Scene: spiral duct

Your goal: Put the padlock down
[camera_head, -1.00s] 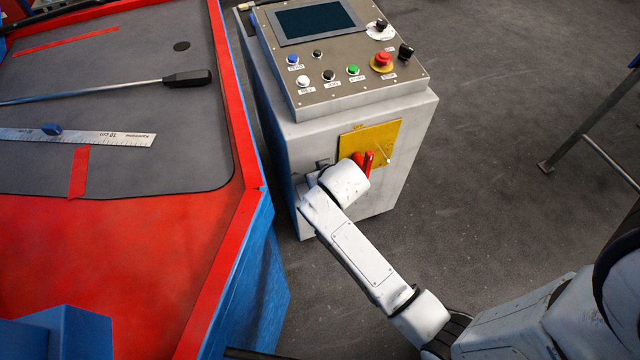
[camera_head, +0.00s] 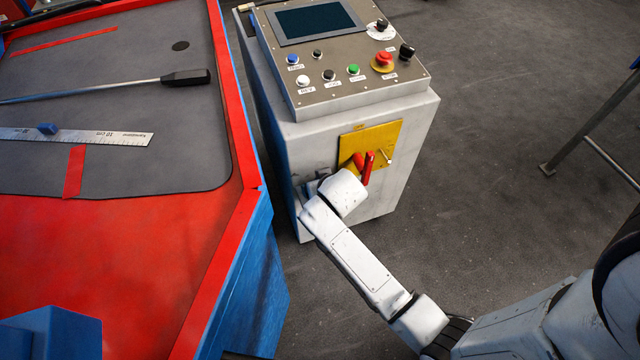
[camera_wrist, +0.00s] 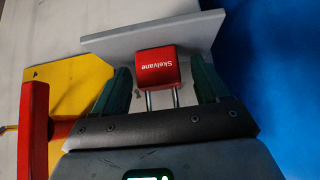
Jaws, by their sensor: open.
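The red padlock (camera_wrist: 157,68), with upside-down white lettering, is in the wrist view. Its body is at a pale grey ledge (camera_wrist: 105,42), and its metal shackle points back toward my gripper. My gripper (camera_wrist: 160,78) is open, with one dark green finger on each side of the padlock. Gaps show between the fingers and the padlock body. Whether the padlock rests fully on the ledge cannot be told. In the head view my white wrist hides the fingers, and I cannot make out the padlock there.
A yellow plate (camera_head: 382,136) with a red handle (camera_head: 368,168) is on the cabinet front beside my wrist; the handle (camera_wrist: 33,130) is left in the wrist view. The control panel (camera_head: 340,60) is above. A red-edged blue table (camera_head: 240,220) stands left.

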